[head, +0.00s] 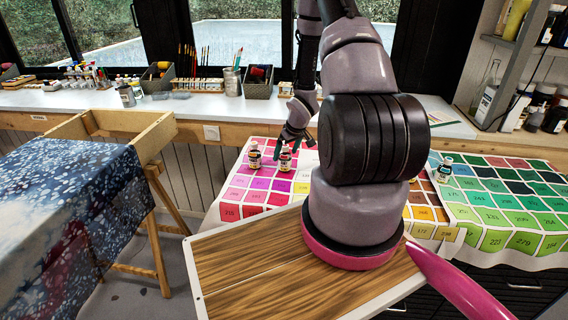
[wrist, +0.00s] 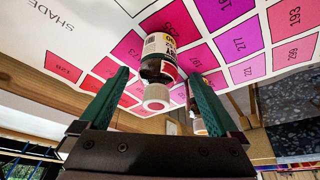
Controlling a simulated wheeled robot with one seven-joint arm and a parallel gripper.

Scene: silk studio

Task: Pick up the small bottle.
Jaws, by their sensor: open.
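Small dark bottles with pale labels and light caps stand on the colour chart cloth (head: 230,195). One small bottle (head: 285,159) is at my gripper (head: 291,147); a second bottle (head: 254,156) stands just left of it. A third bottle (head: 445,170) stands far to the right on the green squares. In the wrist view, a bottle (wrist: 160,63) with a white cap shows in the gap between the green fingers of my open gripper (wrist: 158,78). Contact with either finger is not visible. Another bottle is partly hidden behind the right finger in that view.
A white counter (head: 190,103) with brushes, jars and baskets runs along the window behind. A wooden frame with blue dyed fabric (head: 70,215) stands at left. Shelves with bottles (head: 520,70) are at right. The cloth between the left bottles and the third is partly hidden by my arm.

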